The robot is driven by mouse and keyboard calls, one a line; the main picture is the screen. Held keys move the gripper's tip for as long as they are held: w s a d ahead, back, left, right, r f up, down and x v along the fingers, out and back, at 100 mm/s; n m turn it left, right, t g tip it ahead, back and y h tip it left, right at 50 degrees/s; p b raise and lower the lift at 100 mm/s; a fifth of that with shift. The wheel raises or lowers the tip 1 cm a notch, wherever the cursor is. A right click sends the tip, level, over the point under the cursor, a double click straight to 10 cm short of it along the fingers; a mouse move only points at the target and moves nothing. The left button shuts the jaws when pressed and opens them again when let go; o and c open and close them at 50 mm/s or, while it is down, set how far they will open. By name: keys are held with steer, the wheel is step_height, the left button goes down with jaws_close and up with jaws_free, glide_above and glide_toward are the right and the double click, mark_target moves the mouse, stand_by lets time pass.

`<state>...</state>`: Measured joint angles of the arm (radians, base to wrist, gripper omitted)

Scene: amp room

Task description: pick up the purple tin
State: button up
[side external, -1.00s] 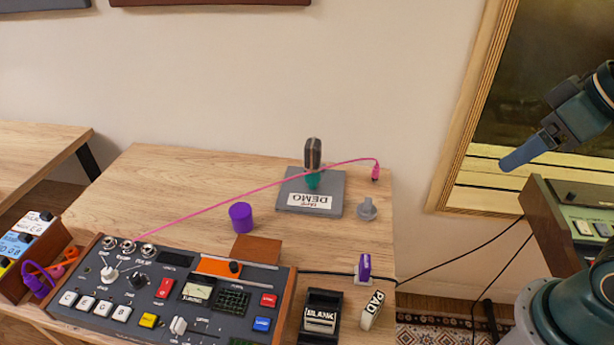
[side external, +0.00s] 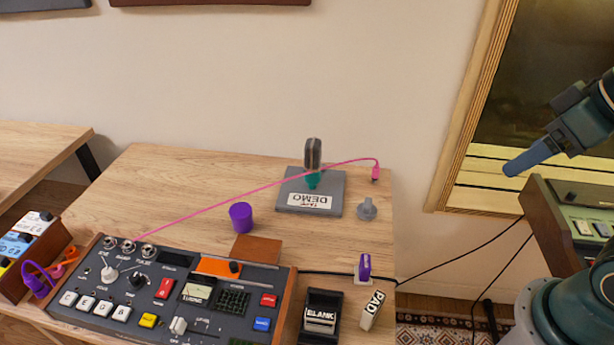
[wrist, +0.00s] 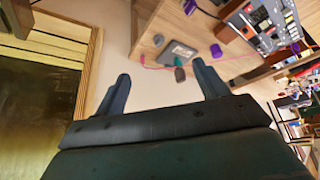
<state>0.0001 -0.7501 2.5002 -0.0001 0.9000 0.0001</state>
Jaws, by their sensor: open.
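The purple tin (side external: 240,217) is a short purple cylinder standing upright on the wooden table, between the grey DEMO box and the dark control panel. It also shows small in the wrist view (wrist: 216,50), beyond the right finger. My gripper (side external: 512,167) is at the right of the side view, up in the air off the table's right side, far from the tin. In the wrist view my gripper (wrist: 160,72) has its two fingers wide apart with nothing between them.
The DEMO box (side external: 332,205) with a joystick and a grey knob (side external: 367,209) stand right of the tin. A pink cable (side external: 215,201) runs behind it. The control panel (side external: 130,290) and a brown block (side external: 257,249) are in front. Table left of the tin is clear.

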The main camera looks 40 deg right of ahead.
steer(key=shift+o, duration=0.7)
steer(key=shift+w+r, duration=0.1)
steer(key=shift+w, duration=0.05)
